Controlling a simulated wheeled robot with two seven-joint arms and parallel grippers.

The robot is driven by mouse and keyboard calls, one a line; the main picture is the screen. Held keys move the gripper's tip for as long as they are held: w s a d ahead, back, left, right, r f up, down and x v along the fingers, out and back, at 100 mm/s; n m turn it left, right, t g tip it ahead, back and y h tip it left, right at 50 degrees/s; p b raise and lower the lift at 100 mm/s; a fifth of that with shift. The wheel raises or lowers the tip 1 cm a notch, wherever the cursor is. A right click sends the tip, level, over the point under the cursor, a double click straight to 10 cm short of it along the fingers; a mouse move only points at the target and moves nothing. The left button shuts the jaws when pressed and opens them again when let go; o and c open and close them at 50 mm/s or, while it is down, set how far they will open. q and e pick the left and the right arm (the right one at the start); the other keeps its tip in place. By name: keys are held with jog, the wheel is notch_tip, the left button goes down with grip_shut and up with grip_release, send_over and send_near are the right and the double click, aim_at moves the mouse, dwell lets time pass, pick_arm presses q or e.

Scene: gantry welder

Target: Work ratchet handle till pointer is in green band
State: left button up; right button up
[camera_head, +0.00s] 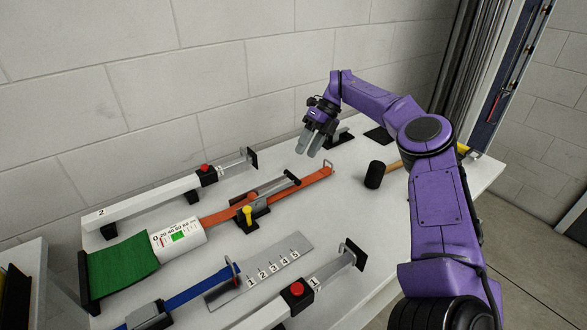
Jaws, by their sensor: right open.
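The ratchet (256,212) sits on the orange strap (215,215) in the middle of the table, with a small yellow part on it. Its grey handle (275,186) has a dark end and lies low, pointing right along the strap. The white gauge (177,239) is at the strap's left end, with a number scale and a green band (179,236). A thin red mark, apparently the pointer, shows left of the green band near the low numbers. My right gripper (307,151) is open and empty, above and behind the handle's end, apart from it. My left gripper is out of view.
Two white clamp bars with red buttons, numbered 2 (150,203) and 1 (270,309), flank the strap. A blue strap (200,289), a numbered metal plate (262,271), a green cloth (122,264) and a black-headed mallet (375,174) are nearby.

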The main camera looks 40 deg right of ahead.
jog(key=p+x, duration=0.1)
jog(key=x, duration=0.6)
jog(key=shift+a+f, duration=0.1)
jog(key=shift+f, duration=0.25)
grip_shut()
